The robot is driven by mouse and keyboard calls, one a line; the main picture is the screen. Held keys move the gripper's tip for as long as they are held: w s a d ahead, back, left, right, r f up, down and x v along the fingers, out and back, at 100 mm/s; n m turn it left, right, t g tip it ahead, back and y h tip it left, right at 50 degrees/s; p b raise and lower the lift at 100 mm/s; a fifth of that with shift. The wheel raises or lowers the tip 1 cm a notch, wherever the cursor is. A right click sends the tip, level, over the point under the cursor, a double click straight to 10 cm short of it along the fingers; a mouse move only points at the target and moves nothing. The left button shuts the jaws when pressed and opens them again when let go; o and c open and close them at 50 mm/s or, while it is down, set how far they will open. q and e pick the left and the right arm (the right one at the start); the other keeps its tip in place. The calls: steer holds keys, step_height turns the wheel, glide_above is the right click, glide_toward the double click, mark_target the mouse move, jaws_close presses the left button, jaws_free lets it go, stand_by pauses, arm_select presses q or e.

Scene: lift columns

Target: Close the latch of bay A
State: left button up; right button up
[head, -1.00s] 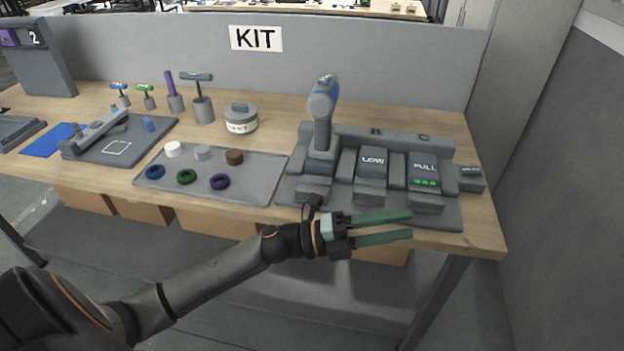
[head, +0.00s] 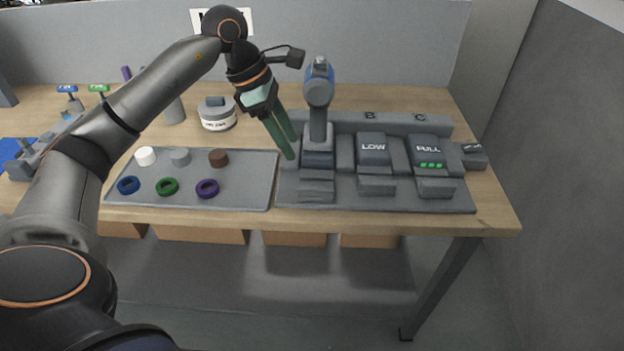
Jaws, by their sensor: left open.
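The grey dock (head: 460,203) has three bays in a row, with B and C lettered on its back rail. The leftmost bay, where the letter is hidden, holds an upright drill (head: 319,90) with a blue and grey body. A grey block (head: 316,188) sits at the front of this bay; I cannot tell whether its latch is open or closed. My left gripper (head: 292,148) is open and empty, its green fingers pointing down just left of the drill, over the dock's left edge. My right gripper is not in view.
Bay B holds a block marked LOW (head: 373,149) and bay C one marked FULL (head: 428,151). A grey tray (head: 240,195) with caps and coloured rings lies left of the dock. A round jar (head: 217,115) stands behind the tray. A grey partition backs the table.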

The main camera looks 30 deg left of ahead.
mark_target(316, 187)
arm_select(q)
steer(key=x, duration=1.2)
steer(key=shift+f, duration=0.25)
steer(key=shift+c, duration=0.4)
jaws_close()
steer(key=shift+r, duration=0.1)
stand_by(0.4)
